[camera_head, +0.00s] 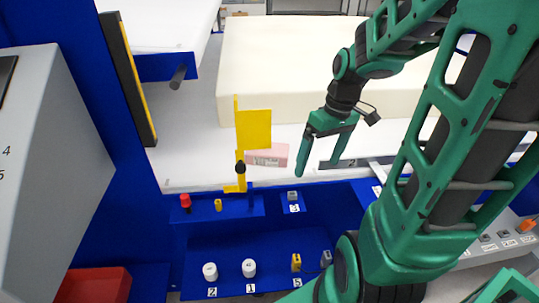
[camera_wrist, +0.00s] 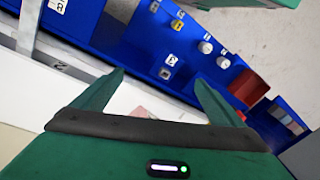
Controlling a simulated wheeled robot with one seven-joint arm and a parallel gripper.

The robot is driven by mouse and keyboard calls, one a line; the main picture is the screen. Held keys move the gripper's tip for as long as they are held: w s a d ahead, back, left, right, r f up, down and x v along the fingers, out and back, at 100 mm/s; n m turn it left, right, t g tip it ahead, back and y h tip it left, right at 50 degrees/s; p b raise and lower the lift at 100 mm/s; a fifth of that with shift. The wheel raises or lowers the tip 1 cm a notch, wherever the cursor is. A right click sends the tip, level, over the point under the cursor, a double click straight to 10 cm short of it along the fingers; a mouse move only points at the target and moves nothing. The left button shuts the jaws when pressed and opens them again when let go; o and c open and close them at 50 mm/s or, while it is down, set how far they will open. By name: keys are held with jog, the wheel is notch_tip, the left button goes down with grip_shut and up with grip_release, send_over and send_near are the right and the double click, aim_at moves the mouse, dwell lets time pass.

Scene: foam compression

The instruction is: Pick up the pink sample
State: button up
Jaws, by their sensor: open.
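The pink sample (camera_head: 268,155) is a small flat pink block with a label on its front. It lies on the white table surface (camera_head: 190,165), in front of a big cream block and just right of a yellow flag-like part. In the wrist view only a pinkish patch (camera_wrist: 141,112) shows behind the dark bar of my gripper. My gripper (camera_head: 318,168) is open, with its fingers pointing down to the right of the pink sample. Nothing is between the fingers. Its two fingertips (camera_wrist: 159,78) also show in the wrist view.
A yellow flag-like part (camera_head: 254,130) stands upright close left of the pink sample. The large cream block (camera_head: 290,60) rises behind. Blue trays (camera_head: 240,240) with numbered small pieces lie in front. A red bin (camera_head: 95,285) is at lower left, by a grey cabinet (camera_head: 50,130).

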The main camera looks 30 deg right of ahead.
jog(key=w+d+f+n+t+y, duration=0.15)
jog(key=w+f+n+y, duration=0.35)
jog(key=w, duration=0.7)
jog(key=n+t+y, duration=0.3)
jog(key=n+t, duration=0.1)
jog(key=n, duration=0.1)
send_near(268, 152)
jog(key=shift+w+f, duration=0.1)
jog(key=shift+f, duration=0.7)
jog(key=shift+d+f+t+y, duration=0.5)
jog(key=shift+d+t+y, duration=0.1)
jog(key=shift+d+t, duration=0.2)
jog(key=shift+x, duration=5.35)
jog(key=shift+w+d, duration=0.1)
jog(key=c, duration=1.1)
